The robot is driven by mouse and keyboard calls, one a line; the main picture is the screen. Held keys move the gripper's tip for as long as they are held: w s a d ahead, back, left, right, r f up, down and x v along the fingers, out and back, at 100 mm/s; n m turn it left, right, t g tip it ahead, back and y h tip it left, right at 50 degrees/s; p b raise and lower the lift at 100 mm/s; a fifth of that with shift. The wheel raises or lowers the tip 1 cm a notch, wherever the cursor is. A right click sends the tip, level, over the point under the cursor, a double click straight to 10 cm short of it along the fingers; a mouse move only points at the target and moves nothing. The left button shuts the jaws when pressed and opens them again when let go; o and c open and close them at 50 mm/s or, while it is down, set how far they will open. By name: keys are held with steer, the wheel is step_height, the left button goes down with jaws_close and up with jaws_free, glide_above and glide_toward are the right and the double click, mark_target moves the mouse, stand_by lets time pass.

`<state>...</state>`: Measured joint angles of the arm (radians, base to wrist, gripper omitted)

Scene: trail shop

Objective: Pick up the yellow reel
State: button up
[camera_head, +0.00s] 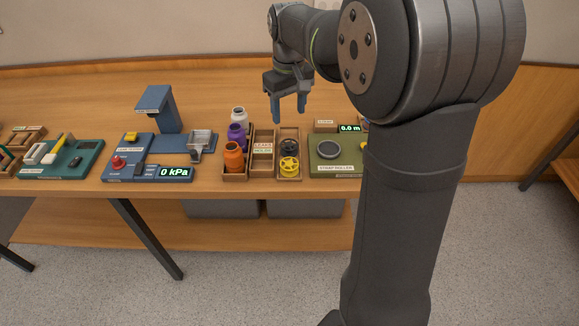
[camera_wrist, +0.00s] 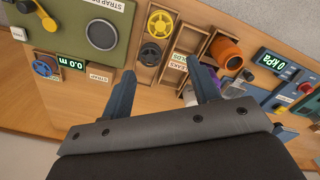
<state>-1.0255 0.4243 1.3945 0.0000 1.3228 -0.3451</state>
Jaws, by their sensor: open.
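The yellow reel (camera_head: 289,167) lies at the near end of a wooden tray (camera_head: 290,132), in front of a dark reel (camera_head: 289,147). In the wrist view the yellow reel (camera_wrist: 160,24) shows at the top middle with the dark reel (camera_wrist: 150,54) below it. My gripper (camera_head: 289,115) is open and empty, pointing down above and behind the trays. In the wrist view the gripper (camera_wrist: 165,88) has its two blue fingers spread apart, and the yellow reel is beyond the fingertips, apart from them.
Orange (camera_head: 234,156), purple (camera_head: 237,136) and white (camera_head: 239,117) bottles stand in a tray to the left. A green strap station (camera_head: 325,172) is at the right, partly behind my arm. A blue station (camera_head: 140,170) with a 0 kPa display is farther left.

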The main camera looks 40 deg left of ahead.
mark_target(289, 163)
steer(key=shift+m, duration=0.7)
step_height(289, 163, down, 18)
steer(key=shift+s+d, duration=0.15)
steer(key=c, duration=0.6)
